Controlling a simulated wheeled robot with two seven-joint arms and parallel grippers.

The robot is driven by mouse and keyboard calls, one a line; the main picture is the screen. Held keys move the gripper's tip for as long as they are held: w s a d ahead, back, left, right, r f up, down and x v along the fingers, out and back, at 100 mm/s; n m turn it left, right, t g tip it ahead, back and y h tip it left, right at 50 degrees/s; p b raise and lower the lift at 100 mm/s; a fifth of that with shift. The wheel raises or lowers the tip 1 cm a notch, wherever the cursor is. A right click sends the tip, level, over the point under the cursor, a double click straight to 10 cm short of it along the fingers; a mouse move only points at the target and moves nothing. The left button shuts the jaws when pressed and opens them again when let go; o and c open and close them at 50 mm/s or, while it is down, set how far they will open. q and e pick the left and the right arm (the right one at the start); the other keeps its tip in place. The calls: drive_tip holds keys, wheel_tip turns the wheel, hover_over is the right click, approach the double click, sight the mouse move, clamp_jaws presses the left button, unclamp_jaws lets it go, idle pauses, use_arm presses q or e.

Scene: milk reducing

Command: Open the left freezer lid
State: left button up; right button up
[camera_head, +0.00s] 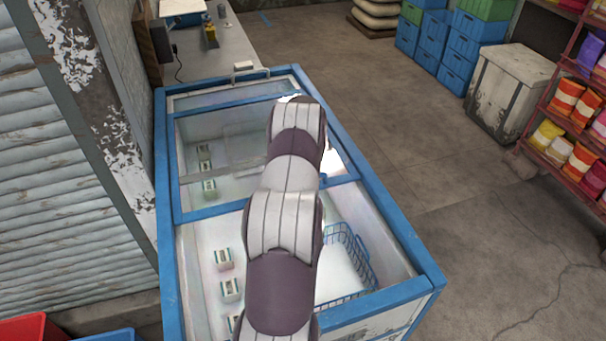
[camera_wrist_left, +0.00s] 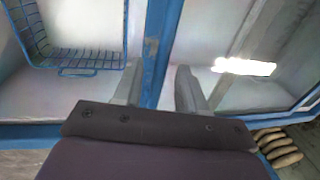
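The chest freezer (camera_head: 166,270) has a blue frame and glass lids. A blue crossbar (camera_head: 212,211) divides its near and far sections; I cannot tell whether glass covers the near section. My left arm reaches over the freezer in the head view and hides its own gripper. In the left wrist view, the two grey fingers of my left gripper (camera_wrist_left: 157,88) are spread, with a blue frame bar (camera_wrist_left: 155,45) running between them. I cannot tell whether they touch it. No object is held. My right gripper is not in view.
A blue wire basket (camera_head: 352,258) and several small cartons (camera_head: 223,259) are inside the freezer. A wall of slats (camera_head: 60,180) stands close on the left. Shelves (camera_head: 560,125) and a white box (camera_head: 508,90) stand at right, beyond open floor.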

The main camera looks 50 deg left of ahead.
use_arm(q)
wheel_tip(320, 180, up, 12)
drive_tip(key=s+d+b, duration=0.1)
drive_tip(key=d+b, duration=0.1)
drive_tip(key=shift+d+r+b, duration=0.2)
drive_tip(key=shift+b, duration=0.2)
